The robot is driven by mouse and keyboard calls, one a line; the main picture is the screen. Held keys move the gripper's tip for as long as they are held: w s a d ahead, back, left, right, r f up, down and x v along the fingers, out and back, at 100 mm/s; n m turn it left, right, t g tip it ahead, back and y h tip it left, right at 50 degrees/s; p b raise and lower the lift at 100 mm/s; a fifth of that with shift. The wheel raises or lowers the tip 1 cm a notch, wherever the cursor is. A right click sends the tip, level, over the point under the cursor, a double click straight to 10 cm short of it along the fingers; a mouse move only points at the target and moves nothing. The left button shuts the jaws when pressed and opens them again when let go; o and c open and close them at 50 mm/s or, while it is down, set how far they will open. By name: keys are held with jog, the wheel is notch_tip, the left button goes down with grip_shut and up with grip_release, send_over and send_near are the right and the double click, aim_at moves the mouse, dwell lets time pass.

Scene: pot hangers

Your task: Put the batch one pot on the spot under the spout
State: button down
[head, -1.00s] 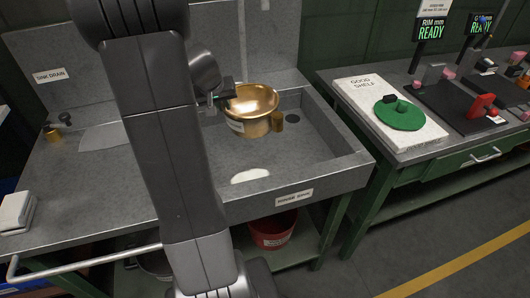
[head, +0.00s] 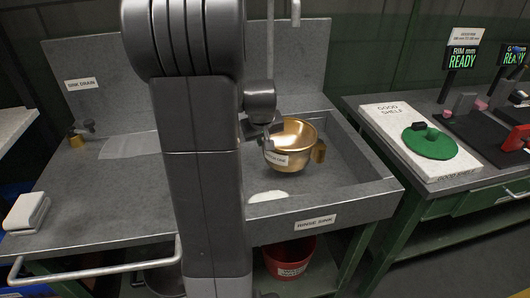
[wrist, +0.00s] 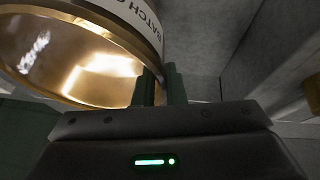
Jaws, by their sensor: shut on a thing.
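The brass pot (head: 284,160), with a side handle and a white label, hangs tilted over the rinse sink (head: 345,205). In the wrist view the pot (wrist: 85,75) fills the upper left, and its label reads "BATCH O…", cut off. My gripper (head: 268,143) is shut on the pot's rim at its left side; the fingers also show in the wrist view (wrist: 160,85). A thin grey pipe, likely the spout (head: 296,12), comes down at the top, above the sink's back. The spot under it cannot be made out; the pot hides part of the sink floor.
A pale patch (head: 268,196) lies on the sink floor. A green lidded disc (head: 432,143) rests on the white good shelf (head: 398,117) to the right. A red bucket (head: 290,258) stands below the sink. The sink's right side is clear.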

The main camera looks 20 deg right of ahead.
jog(key=shift+f, duration=1.85)
jog(key=shift+f+b, duration=0.1)
jog(key=shift+b, duration=0.25)
jog(key=c, duration=1.5)
grip_release()
jog(key=shift+f, duration=0.1)
jog(key=shift+s+r, duration=0.1)
jog(key=shift+r, duration=0.3)
jog(key=p+v, duration=0.1)
jog(key=v, duration=1)
jog(key=shift+r, duration=0.2)
jog(key=shift+s+f, duration=0.1)
jog(key=shift+s, duration=0.05)
jog(key=b+x, duration=0.1)
jog(key=x, duration=1.1)
jog(key=shift+r, duration=1.25)
